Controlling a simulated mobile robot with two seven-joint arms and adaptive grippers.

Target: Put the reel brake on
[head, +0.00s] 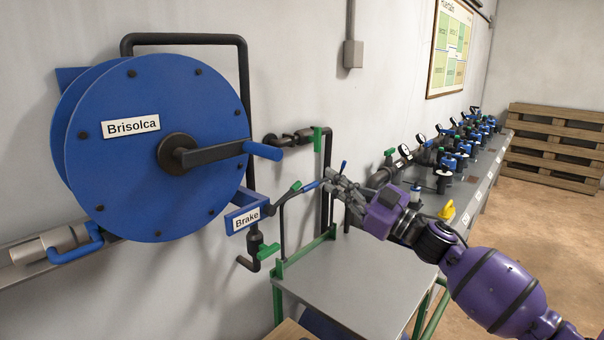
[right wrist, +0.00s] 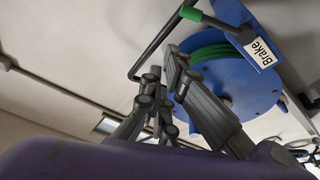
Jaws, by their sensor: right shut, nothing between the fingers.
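The blue hose reel (head: 155,165) is on the wall at the left, with its crank (head: 215,153) pointing right. It also shows in the right wrist view (right wrist: 235,95). Below it is a blue bracket with a white "Brake" label (head: 247,218), also seen in the right wrist view (right wrist: 260,52). My left gripper is out of view.
A grey table (head: 355,285) with green legs stands below my right gripper. Pipes with green valve handles (head: 268,250) run beside it. A long bench (head: 470,190) with gauges and blue valves lines the wall to the right. Wooden pallets (head: 555,148) lean at the back.

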